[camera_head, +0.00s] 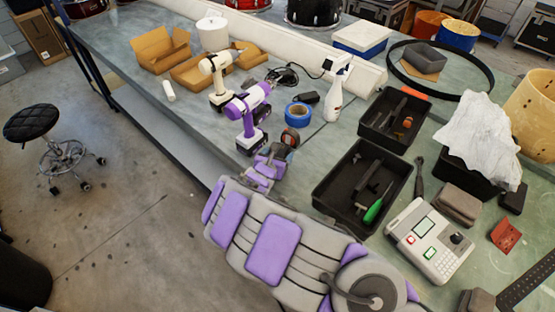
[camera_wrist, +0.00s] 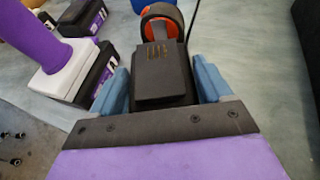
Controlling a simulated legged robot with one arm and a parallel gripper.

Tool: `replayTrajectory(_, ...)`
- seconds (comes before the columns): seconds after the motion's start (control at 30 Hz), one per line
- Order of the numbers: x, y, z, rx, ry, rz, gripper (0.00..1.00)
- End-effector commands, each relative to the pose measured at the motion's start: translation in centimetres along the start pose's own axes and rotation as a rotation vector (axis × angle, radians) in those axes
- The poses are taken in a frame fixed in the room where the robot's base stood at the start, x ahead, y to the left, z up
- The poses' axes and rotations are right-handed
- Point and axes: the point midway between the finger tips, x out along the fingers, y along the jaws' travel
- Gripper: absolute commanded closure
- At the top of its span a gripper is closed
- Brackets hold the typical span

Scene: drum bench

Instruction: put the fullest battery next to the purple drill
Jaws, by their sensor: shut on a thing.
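The purple drill (camera_head: 248,114) stands upright on the bench, on a black base. In the wrist view its purple handle, white collar and black base (camera_wrist: 88,82) show at left. My gripper (camera_wrist: 163,72) has blue fingers shut on a black battery (camera_wrist: 165,78). Small yellowish marks show on the battery's top; I cannot read them as a charge level. The battery is just right of the purple drill's base, with my left finger between them. I cannot tell whether it touches the bench. In the head view my gripper (camera_head: 278,158) is beside the drill, and mostly hides the battery.
A white drill (camera_head: 218,78) stands behind the purple one. An orange-and-black round object (camera_head: 290,137) sits just beyond my gripper, near blue tape (camera_head: 298,113). Black trays (camera_head: 340,190) of tools and a device with a screen (camera_head: 428,240) are at right.

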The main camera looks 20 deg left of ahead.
Motion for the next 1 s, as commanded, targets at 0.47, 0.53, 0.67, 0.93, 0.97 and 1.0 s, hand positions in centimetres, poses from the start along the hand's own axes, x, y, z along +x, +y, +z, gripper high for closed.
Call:
replayTrajectory(0.47, 0.64, -0.11, -1.34, 0.0, -0.002, 0.0, 0.7)
replayTrajectory(0.53, 0.6, -0.09, -1.29, 0.0, -0.001, 0.0, 0.15)
replayTrajectory(0.67, 0.6, -0.07, -1.3, 0.0, -0.001, 0.0, 0.02)
replayTrajectory(0.93, 0.56, -0.02, -1.24, 0.0, -0.001, 0.0, 0.0)
replayTrajectory(0.97, 0.51, -0.01, -1.13, 0.0, -0.001, 0.0, 0.0)
replayTrajectory(1.0, 0.33, 0.03, -1.02, -0.001, -0.001, 0.001, 0.0)
